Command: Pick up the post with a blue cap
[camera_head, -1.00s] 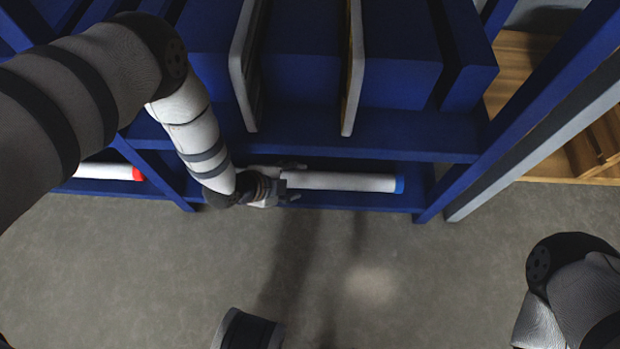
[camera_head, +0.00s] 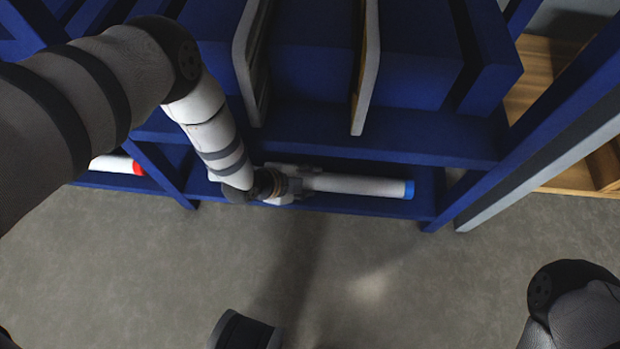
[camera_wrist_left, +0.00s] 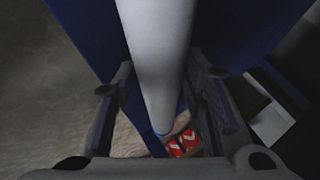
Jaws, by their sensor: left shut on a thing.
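The post with a blue cap is a white cylinder (camera_head: 352,184) lying on its side on the low blue shelf. Its blue cap (camera_head: 409,190) is at the right end in the head view. My left gripper (camera_head: 303,183) is shut on the post near its left end, which the gripper hides. I cannot tell whether the post still touches the shelf. My right gripper is out of view.
Another white post with a red cap (camera_head: 138,167) lies farther left, beyond a blue upright. Flat panels (camera_head: 366,70) stand on the blue shelf above (camera_head: 400,146). A wooden unit (camera_head: 560,180) is at the right. The grey floor (camera_head: 400,260) in front is clear.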

